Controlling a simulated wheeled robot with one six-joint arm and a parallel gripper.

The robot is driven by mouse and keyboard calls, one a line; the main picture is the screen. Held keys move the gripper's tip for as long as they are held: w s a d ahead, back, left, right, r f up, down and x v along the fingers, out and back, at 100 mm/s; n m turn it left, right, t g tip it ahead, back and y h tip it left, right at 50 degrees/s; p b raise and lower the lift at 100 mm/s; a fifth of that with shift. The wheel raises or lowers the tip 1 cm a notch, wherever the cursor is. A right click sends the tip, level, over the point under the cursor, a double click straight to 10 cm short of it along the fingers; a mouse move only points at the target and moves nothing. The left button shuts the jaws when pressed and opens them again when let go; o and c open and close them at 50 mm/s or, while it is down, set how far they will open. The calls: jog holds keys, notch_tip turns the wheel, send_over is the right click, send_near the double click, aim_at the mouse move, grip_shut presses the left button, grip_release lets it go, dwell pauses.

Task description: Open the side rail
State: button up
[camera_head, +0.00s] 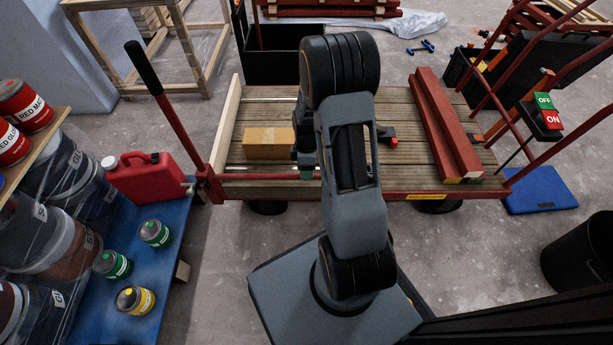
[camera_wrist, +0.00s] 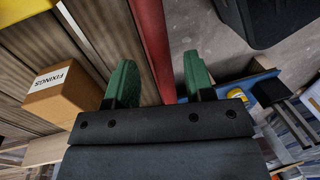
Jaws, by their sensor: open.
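The cart (camera_head: 400,165) has a slatted wooden deck and a red frame. A red side rail (camera_head: 255,177) runs along its near edge; it also shows as a red bar in the wrist view (camera_wrist: 153,40). My gripper (camera_head: 306,168) is over the near edge of the cart, partly hidden by my arm. In the wrist view its green fingers (camera_wrist: 158,80) are open, one on each side of the red bar. I cannot tell whether either finger touches it. The rail's middle is hidden behind my arm.
A cardboard box (camera_head: 268,143) marked FIXINGS lies on the deck beside my gripper. Red battens (camera_head: 445,125) lie at the deck's right. A red post with black grip (camera_head: 143,68) leans at the left. A blue bench (camera_head: 165,230) with cans stands at left.

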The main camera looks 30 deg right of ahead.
jog(key=shift+s+a+f+b, duration=0.1)
jog(key=shift+f+b, duration=0.05)
jog(key=shift+f, duration=0.4)
jog(key=shift+s+f+b, duration=0.1)
jog(key=shift+f+b, duration=0.05)
jog(key=shift+f, duration=0.35)
grip_shut()
